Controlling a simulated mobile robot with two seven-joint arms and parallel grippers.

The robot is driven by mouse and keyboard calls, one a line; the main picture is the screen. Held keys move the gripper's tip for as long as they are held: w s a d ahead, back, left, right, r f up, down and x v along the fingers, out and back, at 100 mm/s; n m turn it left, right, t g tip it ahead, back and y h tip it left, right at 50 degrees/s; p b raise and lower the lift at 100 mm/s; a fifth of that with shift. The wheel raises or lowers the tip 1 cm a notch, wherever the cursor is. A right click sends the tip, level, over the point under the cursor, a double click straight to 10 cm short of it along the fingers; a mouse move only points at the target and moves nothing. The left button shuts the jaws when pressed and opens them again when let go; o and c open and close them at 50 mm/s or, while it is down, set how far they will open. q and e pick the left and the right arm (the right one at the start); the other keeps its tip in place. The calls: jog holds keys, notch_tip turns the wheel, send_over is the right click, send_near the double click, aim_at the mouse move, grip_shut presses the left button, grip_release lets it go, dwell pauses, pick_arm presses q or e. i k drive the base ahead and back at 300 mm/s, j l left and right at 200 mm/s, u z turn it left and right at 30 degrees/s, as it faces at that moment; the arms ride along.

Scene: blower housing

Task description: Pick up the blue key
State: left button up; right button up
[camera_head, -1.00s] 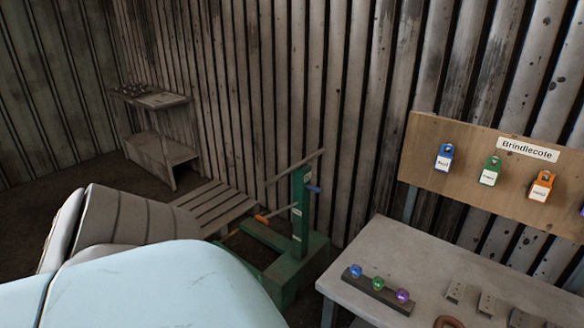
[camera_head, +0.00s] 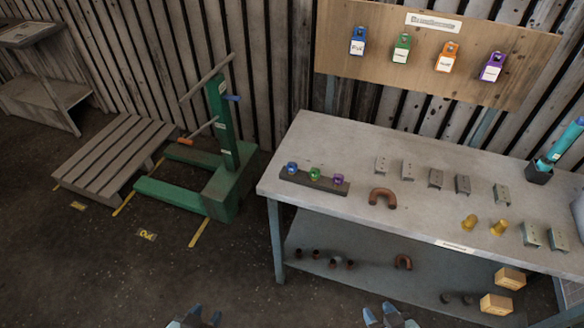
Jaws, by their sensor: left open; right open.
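A blue key-like tag (camera_head: 357,47) with a white label hangs on the wooden board at the back, left of a green tag (camera_head: 402,49), an orange tag (camera_head: 447,56) and a purple tag (camera_head: 492,67). A small blue knob-like piece (camera_head: 292,168) also sits at the left end of a dark bar on the table. I cannot tell from shape alone which blue thing is the key. My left gripper (camera_head: 195,317) and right gripper (camera_head: 391,315) are at the bottom edge, open, empty and well short of the table.
The grey table (camera_head: 335,140) holds a red-brown pipe bend (camera_head: 382,198), metal brackets and yellow pieces. Its lower shelf (camera_head: 340,248) carries pipe parts and boxes. A green stand (camera_head: 222,160) and wooden pallet (camera_head: 113,160) stand left. Floor before the table is clear.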

aim_at(291, 167)
jog(key=u, duration=0.4)
jog(key=l+u, duration=0.15)
jog(key=u, duration=0.2)
jog(key=l+u, duration=0.1)
jog(key=u, duration=0.3)
jog(key=k+l+u, duration=0.1)
jog(key=l+u, duration=0.3)
jog(key=k+l+u, duration=0.15)
jog(key=l+u, duration=0.3)
jog(key=k+l, duration=0.15)
jog(key=l, duration=0.2)
jog(key=k+l, duration=0.1)
jog(key=l, duration=0.2)
jog(key=k+l+u, duration=0.1)
jog(key=l, duration=0.25)
